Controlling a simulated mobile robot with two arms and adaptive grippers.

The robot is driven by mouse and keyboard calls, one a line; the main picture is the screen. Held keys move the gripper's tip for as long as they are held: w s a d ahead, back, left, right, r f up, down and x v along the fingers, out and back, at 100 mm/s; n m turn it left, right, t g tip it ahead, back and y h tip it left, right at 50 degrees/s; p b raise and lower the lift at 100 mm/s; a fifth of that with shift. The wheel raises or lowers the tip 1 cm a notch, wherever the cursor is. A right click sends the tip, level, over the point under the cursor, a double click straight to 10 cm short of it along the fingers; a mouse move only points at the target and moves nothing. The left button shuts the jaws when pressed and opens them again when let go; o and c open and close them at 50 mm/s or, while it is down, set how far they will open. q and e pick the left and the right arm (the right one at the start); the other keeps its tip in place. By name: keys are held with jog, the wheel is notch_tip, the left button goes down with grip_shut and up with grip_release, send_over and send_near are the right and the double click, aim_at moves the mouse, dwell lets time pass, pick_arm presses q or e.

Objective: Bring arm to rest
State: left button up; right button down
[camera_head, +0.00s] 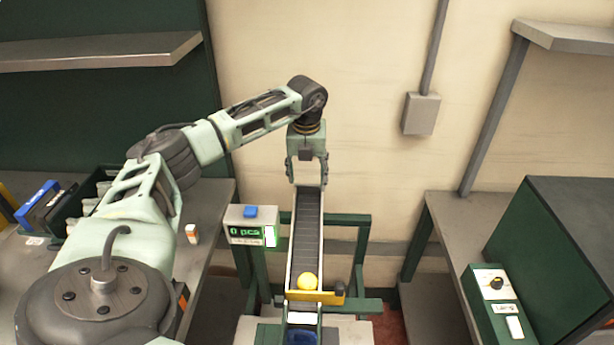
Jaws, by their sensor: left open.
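My left arm reaches in from the left, and my left gripper (307,181) points down over the far end of the conveyor (306,230). Its two fingers are apart with nothing seen between them. The gripper is well away from the ball. My right gripper is not in view.
A counter box (250,225) reading "0 pcs" stands left of the conveyor. A workbench (210,205) with blue and dark bins (38,200) is at left. A green cabinet (560,240) and a control box (495,300) are at right. Shelves hang at upper left and upper right.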

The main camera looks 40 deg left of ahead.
pick_arm(q)
jog(key=shift+r+p, duration=0.45)
jog(key=shift+r, duration=0.5)
